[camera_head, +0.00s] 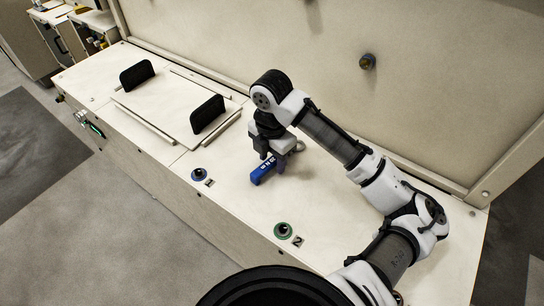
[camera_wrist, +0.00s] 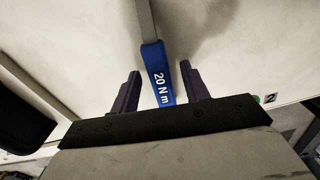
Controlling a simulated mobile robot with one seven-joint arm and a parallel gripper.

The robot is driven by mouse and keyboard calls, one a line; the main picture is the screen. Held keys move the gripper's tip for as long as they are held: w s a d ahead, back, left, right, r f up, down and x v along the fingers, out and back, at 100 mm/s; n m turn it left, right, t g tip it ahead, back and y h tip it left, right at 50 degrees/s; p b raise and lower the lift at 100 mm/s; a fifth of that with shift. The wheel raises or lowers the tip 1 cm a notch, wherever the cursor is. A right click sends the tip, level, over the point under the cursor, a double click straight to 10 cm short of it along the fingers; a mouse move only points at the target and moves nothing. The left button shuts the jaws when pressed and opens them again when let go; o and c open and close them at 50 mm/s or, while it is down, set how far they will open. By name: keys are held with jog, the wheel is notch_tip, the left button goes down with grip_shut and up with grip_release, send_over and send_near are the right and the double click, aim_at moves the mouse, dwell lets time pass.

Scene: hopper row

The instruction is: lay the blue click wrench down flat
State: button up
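The blue click wrench (camera_head: 263,171) shows its blue handle just below my gripper, over the pale bench top. In the wrist view the handle (camera_wrist: 157,75), marked "20 N m", runs between the two fingers, and its grey shaft leads away to the top edge. The handle looks to lie along the bench; whether it touches all along is hard to tell. My gripper (camera_head: 273,157) points down at the wrench. In the wrist view my gripper (camera_wrist: 160,68) is open, with a finger on each side of the handle and gaps visible. The wrench's far end is largely hidden behind my gripper.
A pale panel with two black upright plates (camera_head: 207,113) lies left of my gripper. A wall with a knob (camera_head: 367,61) stands behind. Bench right of the wrench is clear.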

notch_tip(320, 180, up, 14)
jog(key=p, duration=0.2)
dwell(0.5)
jog(key=shift+f, duration=0.1)
dwell(0.6)
